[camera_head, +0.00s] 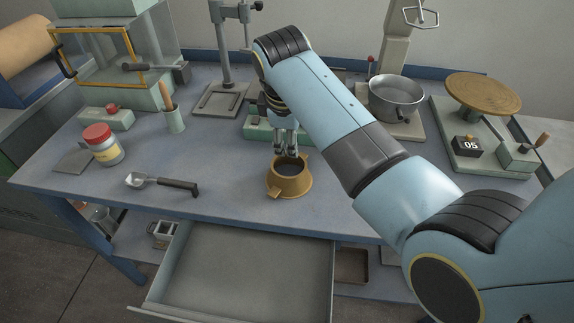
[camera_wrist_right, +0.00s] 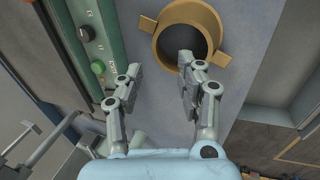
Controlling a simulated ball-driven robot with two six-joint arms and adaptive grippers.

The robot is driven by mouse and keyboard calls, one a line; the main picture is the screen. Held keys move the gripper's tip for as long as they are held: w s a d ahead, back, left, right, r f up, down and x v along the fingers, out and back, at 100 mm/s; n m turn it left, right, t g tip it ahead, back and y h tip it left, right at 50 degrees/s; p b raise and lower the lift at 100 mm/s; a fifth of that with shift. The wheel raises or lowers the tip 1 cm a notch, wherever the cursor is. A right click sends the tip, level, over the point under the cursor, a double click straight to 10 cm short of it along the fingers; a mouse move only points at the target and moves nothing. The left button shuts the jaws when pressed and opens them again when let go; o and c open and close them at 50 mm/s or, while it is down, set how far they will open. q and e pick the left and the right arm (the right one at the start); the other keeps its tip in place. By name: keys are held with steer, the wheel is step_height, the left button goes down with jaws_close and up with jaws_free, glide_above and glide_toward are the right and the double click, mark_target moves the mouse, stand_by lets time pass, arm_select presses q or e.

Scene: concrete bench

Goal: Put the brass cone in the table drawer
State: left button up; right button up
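The brass cone (camera_head: 289,181) stands on the bench near its front edge, a flared ring with side tabs and a dark opening on top. My right gripper (camera_head: 286,150) is just above and behind the cone in the head view. In the right wrist view the fingers (camera_wrist_right: 160,72) are spread apart, empty, with the cone's rim (camera_wrist_right: 214,18) just beyond their tips. The table drawer (camera_head: 245,270) is pulled open below the bench front, and its visible floor is bare. My left gripper is not in view.
A scoop (camera_head: 163,184) with a dark handle lies left of the cone. A green control box (camera_wrist_right: 100,45) sits close behind the cone. A steel pot (camera_head: 396,98) stands at right.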

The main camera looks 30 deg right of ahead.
mark_target(292, 159)
steer(key=x, duration=0.8)
steer(key=shift+d+r+b, duration=0.1)
steer(key=shift+d+b, duration=0.1)
steer(key=shift+b, duration=0.1)
jaws_close()
steer(key=shift+r, duration=0.1)
